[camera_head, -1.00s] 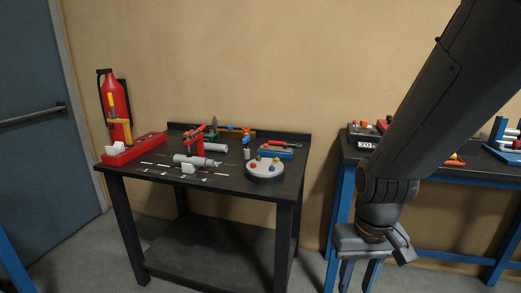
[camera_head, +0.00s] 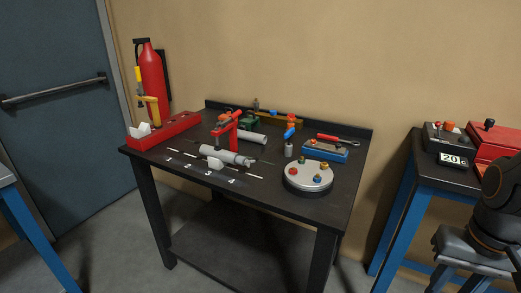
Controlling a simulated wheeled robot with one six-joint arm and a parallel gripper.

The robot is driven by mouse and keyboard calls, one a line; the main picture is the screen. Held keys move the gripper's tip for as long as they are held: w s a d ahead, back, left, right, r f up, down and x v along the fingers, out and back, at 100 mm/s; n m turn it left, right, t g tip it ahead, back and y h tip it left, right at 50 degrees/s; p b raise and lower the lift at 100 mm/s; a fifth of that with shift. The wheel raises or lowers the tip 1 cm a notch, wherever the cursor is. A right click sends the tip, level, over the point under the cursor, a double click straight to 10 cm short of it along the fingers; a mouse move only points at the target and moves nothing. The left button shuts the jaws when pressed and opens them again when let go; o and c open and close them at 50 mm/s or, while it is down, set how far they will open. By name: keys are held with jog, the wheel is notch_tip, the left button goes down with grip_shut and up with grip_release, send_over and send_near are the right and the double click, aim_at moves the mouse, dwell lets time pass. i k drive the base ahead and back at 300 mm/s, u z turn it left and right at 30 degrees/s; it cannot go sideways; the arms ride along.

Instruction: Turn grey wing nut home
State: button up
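No grey wing nut can be made out for certain; the parts on the bench are too small at this distance. A round pale grey plate (camera_head: 308,177) sits at the bench's front right. A small grey cylinder (camera_head: 288,150) stands behind the plate. My arm's dark lower end (camera_head: 495,212) is at the right edge, partly cut off, far from the plate. My gripper's fingers cannot be made out clearly.
The dark bench (camera_head: 250,195) also holds a red tray (camera_head: 168,132), a red clamp (camera_head: 226,130) by a grey pipe (camera_head: 228,156), and a blue box (camera_head: 325,150). A second, blue-legged table (camera_head: 400,205) stands right, with floor between. A fire extinguisher (camera_head: 151,75) hangs behind.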

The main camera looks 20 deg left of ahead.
aim_at(247, 162)
jog(key=u, duration=0.5)
jog(key=i, duration=0.85)
jog(key=u, duration=0.6)
